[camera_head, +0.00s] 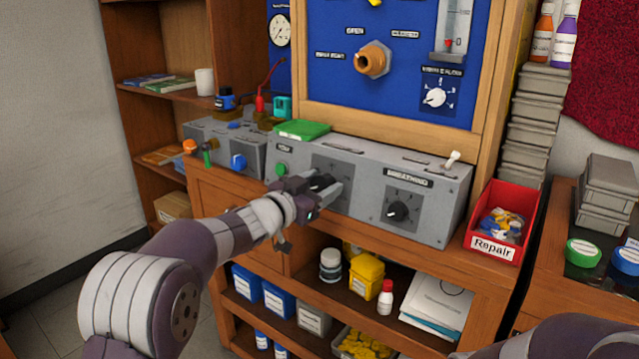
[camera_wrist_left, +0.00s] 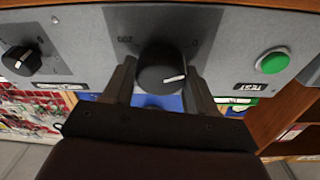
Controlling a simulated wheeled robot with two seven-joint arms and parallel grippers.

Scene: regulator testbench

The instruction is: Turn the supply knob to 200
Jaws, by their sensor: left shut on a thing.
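The supply knob (camera_wrist_left: 162,70) is a black round knob on the grey panel, seen upside down in the left wrist view. Its white pointer mark points right, on the side of the "0" marking; the "200" marking is on the other side. My left gripper (camera_wrist_left: 161,92) has one finger on each side of the knob and is shut on it. In the head view my left gripper (camera_head: 318,190) is at the grey console (camera_head: 355,165) and hides most of this knob. Only part of my right arm shows at the bottom right; its gripper is out of view.
The breathing knob (camera_head: 397,211) is to the right on the same console. A green button (camera_wrist_left: 272,62) is beside the supply knob. A white toggle (camera_head: 452,160) and a green object (camera_head: 302,130) are on top. A red Repair bin (camera_head: 503,222) stands right of the console.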

